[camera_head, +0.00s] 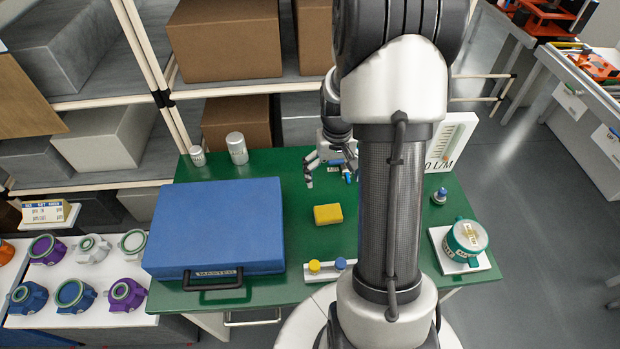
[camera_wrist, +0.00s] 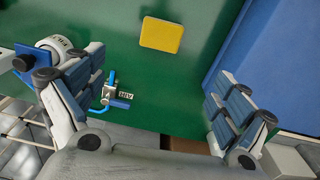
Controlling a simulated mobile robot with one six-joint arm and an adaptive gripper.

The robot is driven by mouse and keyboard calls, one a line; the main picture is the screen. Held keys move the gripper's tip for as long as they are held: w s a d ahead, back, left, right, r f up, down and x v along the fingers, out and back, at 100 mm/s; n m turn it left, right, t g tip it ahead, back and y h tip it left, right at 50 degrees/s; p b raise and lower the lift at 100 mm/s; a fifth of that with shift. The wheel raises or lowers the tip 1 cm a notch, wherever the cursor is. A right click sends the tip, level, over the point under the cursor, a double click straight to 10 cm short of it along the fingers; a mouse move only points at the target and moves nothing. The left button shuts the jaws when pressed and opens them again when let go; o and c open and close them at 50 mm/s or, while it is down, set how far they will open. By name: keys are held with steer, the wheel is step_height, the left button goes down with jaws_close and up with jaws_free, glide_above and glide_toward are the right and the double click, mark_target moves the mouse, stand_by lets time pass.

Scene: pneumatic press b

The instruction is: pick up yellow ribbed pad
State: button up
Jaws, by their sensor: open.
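The yellow ribbed pad (camera_head: 328,214) lies flat on the green table top, right of the blue case. It also shows in the wrist view (camera_wrist: 162,35), near the top middle; its ribs are too small to make out. My gripper (camera_head: 322,172) is above the table, behind the pad in the head view. In the wrist view my gripper (camera_wrist: 155,105) has its two fingers spread wide with nothing held between them. The pad lies beyond the fingertips, apart from them. My arm column hides part of the table in the head view.
A blue case (camera_head: 215,225) stands on the green table (camera_head: 290,165) left of the pad. A small valve with blue parts (camera_wrist: 112,92) lies between the fingers in the wrist view. Yellow and blue knobs (camera_head: 330,267) sit near the front edge. A teal round device (camera_head: 466,240) stands at right.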

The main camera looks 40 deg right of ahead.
steer(key=b, duration=0.2)
glide_above(328, 212)
steer(key=f, duration=1.3)
steer(key=shift+s+d, duration=0.1)
steer(key=shift+d, duration=0.3)
steer(key=f, duration=0.1)
steer(key=f+b, duration=0.1)
steer(key=f, duration=0.3)
steer(key=shift+a+f, duration=0.15)
steer(key=shift+a, duration=0.15)
steer(key=shift+c, duration=0.6)
steer(key=c, duration=1)
step_height(328, 212, up, 20)
steer(key=p, duration=0.3)
